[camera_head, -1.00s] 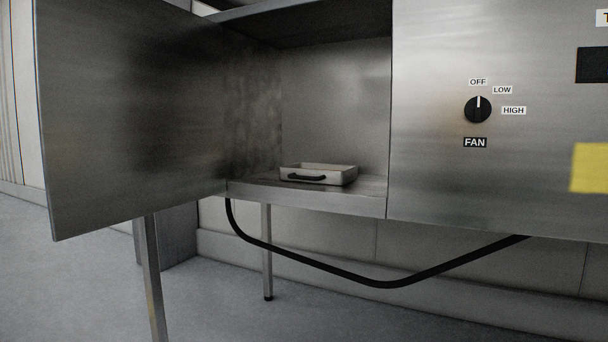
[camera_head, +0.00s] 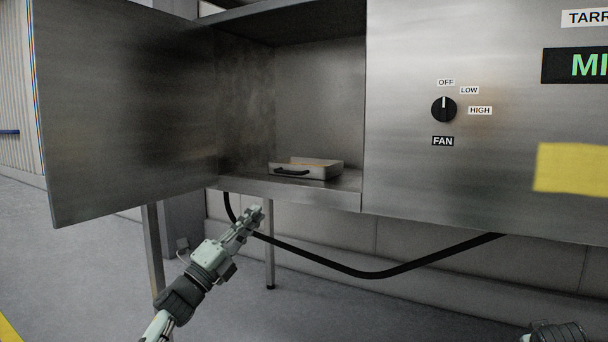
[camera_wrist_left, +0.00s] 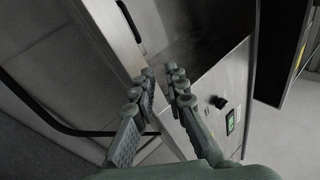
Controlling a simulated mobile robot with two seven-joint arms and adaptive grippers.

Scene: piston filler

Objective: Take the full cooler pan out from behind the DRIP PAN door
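The cooler pan (camera_head: 306,168) is a shallow, light metal tray with a dark handle (camera_head: 292,172) on its front. It sits on the floor of the open compartment (camera_head: 318,190), its contents not clear from here. The compartment door (camera_head: 125,110) stands swung open to the left. My left gripper (camera_head: 256,212) is below and in front of the compartment's front edge, apart from the pan. In the left wrist view its fingers (camera_wrist_left: 163,80) are spread with nothing between them. My right gripper is out of view; only a bit of that arm shows at the lower right.
Right of the compartment is a front panel with a FAN knob (camera_head: 444,109), a display (camera_head: 580,66) and a yellow patch (camera_head: 572,168). A black hose (camera_head: 370,274) hangs below, near my left gripper. Metal legs (camera_head: 269,250) stand under the cabinet.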

